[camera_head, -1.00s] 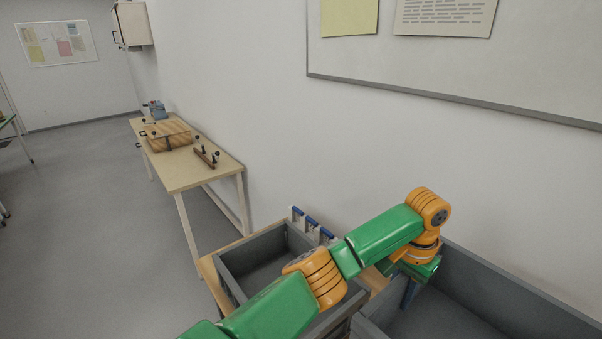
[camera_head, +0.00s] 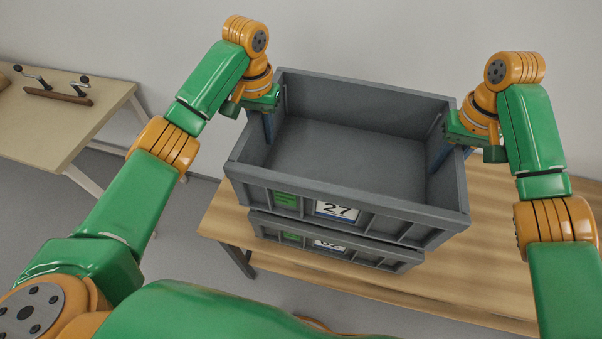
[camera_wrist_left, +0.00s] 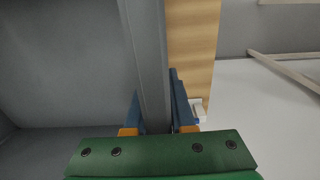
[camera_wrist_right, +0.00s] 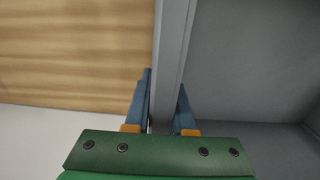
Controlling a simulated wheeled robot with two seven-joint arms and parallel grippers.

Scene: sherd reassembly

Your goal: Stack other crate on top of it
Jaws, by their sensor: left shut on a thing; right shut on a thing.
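A grey open crate (camera_head: 345,152) labelled 27, empty inside, is level above a second grey crate (camera_head: 345,258), whose label is only partly visible. The upper crate hides the lower one's inside, and I cannot tell whether it rests on it or hangs slightly above. My left gripper (camera_head: 268,122) is shut on the upper crate's left wall; the wall also shows between the fingers in the left wrist view (camera_wrist_left: 152,70). My right gripper (camera_head: 440,150) is shut on its right wall, also seen in the right wrist view (camera_wrist_right: 170,70).
The lower crate stands on a wooden table (camera_head: 470,270), with bare top to the right and in front. A wall is close behind the crates.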

